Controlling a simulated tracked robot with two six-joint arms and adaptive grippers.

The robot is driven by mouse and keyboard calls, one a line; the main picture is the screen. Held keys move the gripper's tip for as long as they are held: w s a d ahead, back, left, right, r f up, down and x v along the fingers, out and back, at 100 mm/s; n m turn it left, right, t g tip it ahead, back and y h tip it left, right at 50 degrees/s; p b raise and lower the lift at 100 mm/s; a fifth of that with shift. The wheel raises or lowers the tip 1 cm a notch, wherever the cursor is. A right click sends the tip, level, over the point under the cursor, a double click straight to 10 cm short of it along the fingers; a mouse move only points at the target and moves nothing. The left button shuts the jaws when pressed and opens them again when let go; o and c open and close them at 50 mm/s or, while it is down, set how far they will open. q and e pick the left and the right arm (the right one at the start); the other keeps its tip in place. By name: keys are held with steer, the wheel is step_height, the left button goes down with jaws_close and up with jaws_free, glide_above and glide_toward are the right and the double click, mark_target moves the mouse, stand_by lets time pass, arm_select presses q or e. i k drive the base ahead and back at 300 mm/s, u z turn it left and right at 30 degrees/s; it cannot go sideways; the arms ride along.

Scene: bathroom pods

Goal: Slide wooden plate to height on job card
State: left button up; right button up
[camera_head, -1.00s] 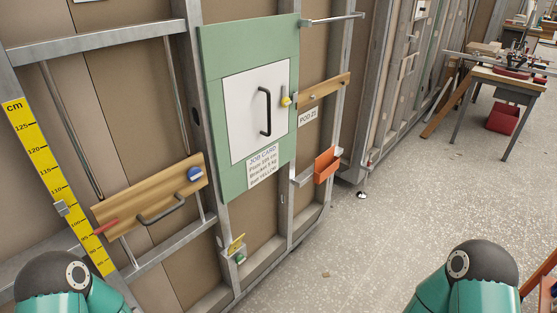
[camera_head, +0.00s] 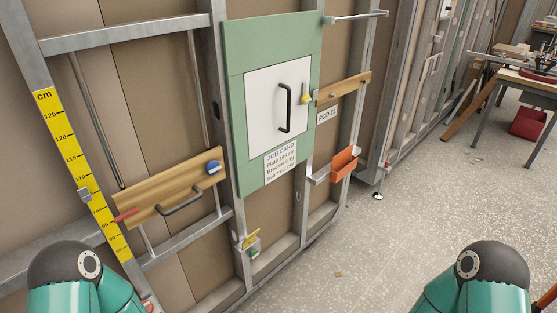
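The wooden plate (camera_head: 148,193) sits on two rods between the studs at the left. It has a dark bar handle (camera_head: 181,203), a blue knob (camera_head: 213,167) at its right end and a red pointer (camera_head: 126,214) at its left end. Neither gripper shows; only my teal arm parts are at the bottom corners.
A white door with a handle (camera_head: 284,108) is set in the green panel (camera_head: 240,150). An orange bin (camera_head: 344,163) and a wooden rail (camera_head: 344,87) are to its right. A workbench (camera_head: 525,85) and a red crate (camera_head: 527,123) stand far right.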

mark_target(136, 204)
steer(key=u, duration=1.55)
steer(key=i, duration=0.1)
steer(key=z, duration=2.45)
steer(key=k, duration=1.15)
steer(key=u, duration=0.75)
steer(key=i, duration=1)
steer(key=z, duration=0.1)
